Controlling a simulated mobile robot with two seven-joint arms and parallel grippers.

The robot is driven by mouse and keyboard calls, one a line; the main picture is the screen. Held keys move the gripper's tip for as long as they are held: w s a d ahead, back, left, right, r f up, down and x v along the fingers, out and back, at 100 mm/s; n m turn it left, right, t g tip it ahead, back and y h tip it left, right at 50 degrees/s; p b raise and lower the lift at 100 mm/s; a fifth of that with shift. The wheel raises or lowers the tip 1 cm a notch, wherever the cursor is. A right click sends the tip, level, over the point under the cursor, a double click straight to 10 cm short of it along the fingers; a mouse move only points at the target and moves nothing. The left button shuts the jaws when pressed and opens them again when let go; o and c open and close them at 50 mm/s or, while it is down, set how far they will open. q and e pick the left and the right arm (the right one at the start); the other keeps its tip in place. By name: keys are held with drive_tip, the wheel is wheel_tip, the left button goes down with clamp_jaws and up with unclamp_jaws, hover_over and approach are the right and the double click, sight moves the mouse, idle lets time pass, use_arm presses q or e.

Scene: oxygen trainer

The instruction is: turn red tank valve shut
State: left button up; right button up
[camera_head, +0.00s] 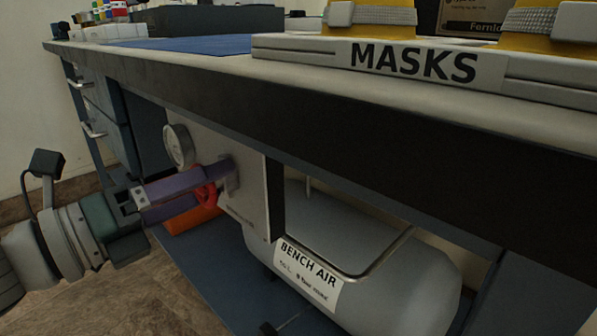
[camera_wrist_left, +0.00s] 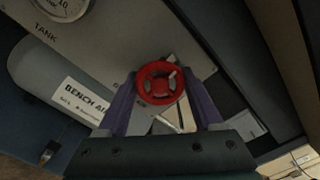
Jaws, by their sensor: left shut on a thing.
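The red tank valve (camera_wrist_left: 160,83) is a small round handwheel on a grey panel under the bench. In the head view only a bit of its red rim (camera_head: 209,194) shows between my fingers. My left gripper (camera_head: 222,182) reaches in from the left, its purple fingers on either side of the wheel. In the left wrist view the fingers (camera_wrist_left: 160,100) flank the wheel, which faces the camera, and they are shut on it. The panel (camera_head: 255,205) stands in front of a grey tank (camera_head: 385,275) labelled BENCH AIR. My right gripper is not in view.
A round gauge (camera_head: 178,146) sits on the panel above the valve, and it also shows in the left wrist view (camera_wrist_left: 62,5). The bench edge (camera_head: 330,125) overhangs the panel and tank. An orange object (camera_head: 190,221) lies low behind my gripper. Drawers (camera_head: 95,110) stand at left.

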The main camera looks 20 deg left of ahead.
use_arm(q)
drive_tip(key=shift+m, duration=0.7)
drive_tip(key=o, duration=1.4)
drive_tip(key=shift+c, duration=0.2)
drive_tip(key=shift+s, duration=0.1)
drive_tip(key=v, duration=0.9)
drive_tip(key=shift+s+a+p, duration=0.15)
drive_tip(key=shift+s+p, duration=0.2)
drive_tip(key=shift+p, duration=0.1)
